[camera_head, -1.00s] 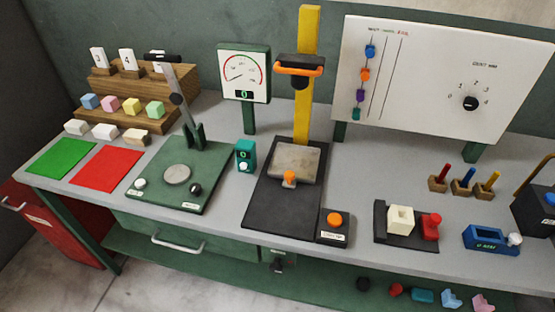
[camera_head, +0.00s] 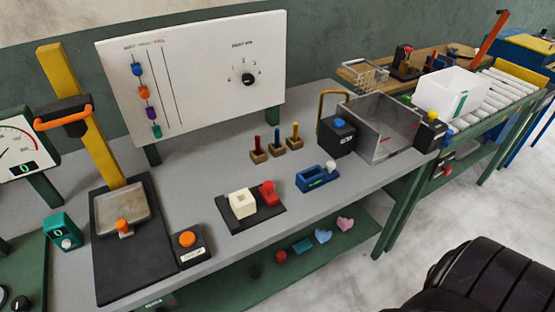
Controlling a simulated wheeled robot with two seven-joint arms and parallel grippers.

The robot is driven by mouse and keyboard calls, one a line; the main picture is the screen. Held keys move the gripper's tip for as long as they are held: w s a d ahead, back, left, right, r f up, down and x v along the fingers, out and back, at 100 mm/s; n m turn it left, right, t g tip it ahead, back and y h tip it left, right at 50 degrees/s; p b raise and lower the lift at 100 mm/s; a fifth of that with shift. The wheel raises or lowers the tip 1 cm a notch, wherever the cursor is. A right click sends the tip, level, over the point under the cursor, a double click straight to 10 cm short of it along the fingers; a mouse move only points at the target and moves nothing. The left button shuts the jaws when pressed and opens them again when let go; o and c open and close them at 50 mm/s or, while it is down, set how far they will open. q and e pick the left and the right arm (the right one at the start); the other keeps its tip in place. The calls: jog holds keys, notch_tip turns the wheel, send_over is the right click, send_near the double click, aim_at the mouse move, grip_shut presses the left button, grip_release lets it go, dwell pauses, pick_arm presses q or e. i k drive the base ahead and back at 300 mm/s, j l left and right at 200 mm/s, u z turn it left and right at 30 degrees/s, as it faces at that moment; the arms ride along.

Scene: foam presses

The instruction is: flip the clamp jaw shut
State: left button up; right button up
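A small fixture that looks like the clamp stands on the grey bench in the middle of the view. It has a black base (camera_head: 262,217), a cream block (camera_head: 242,204) with a square recess, and a red part (camera_head: 268,193) with a knob at the block's right. The red part stands beside the block, not over it. The view is too small to tell the jaw's exact position. Neither of my grippers is in view, so nothing of them is near the fixture.
A press with a black base (camera_head: 124,262) and an orange-button box (camera_head: 190,246) stand left of the fixture. A blue device (camera_head: 317,178) stands right, with three coloured pegs (camera_head: 275,145) behind. A metal bin (camera_head: 380,128) is at the bench's right end. The bench between is clear.

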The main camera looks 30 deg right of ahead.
aim_at(267, 193)
jog(key=z, duration=1)
jog(key=l+u, duration=0.1)
jog(key=l, duration=0.25)
